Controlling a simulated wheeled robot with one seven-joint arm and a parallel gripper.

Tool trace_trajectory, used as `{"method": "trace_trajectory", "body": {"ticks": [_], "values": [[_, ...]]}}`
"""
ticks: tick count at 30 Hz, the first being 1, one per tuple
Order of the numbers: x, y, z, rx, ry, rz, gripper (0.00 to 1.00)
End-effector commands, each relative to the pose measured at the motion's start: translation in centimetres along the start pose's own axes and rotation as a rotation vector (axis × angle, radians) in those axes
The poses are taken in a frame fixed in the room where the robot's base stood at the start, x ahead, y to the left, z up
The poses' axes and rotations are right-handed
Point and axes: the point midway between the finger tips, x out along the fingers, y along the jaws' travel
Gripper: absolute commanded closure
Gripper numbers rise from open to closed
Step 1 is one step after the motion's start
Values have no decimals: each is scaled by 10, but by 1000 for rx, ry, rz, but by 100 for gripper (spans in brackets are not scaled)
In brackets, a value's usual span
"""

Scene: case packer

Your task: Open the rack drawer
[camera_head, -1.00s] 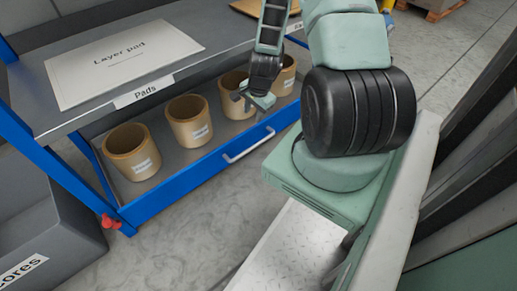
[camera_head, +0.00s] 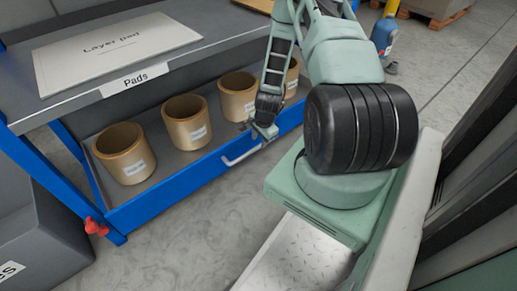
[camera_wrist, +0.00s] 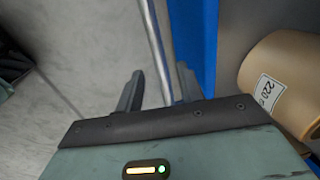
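The rack drawer (camera_head: 140,206) is a blue-fronted grey tray under the rack's shelf. It stands out from under the shelf, with its inside showing. Its pale bar handle (camera_head: 241,156) is on the front; in the wrist view the handle (camera_wrist: 157,45) runs between my two fingers. My gripper (camera_head: 266,135) is at the right end of the handle, by the drawer's front edge. In the wrist view my gripper (camera_wrist: 158,85) has its fingers apart, one on each side of the bar. I cannot tell whether either finger touches it.
Several brown cardboard cores (camera_head: 124,155) stand in the drawer; one (camera_wrist: 285,75) is close right of my fingers. A layer pad (camera_head: 115,48) lies on the shelf above. A grey bin (camera_head: 45,235) is at left. Floor before the drawer is clear.

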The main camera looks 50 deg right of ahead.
Motion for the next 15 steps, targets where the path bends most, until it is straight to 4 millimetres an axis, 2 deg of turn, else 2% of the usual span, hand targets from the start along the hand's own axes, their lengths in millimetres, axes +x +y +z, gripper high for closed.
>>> {"method": "trace_trajectory", "body": {"ticks": [1,6,15], "values": [[13,1,0,0,0,0,62],[30,0,0,0,1,-1,62],[36,0,0,0,0,0,62]]}}
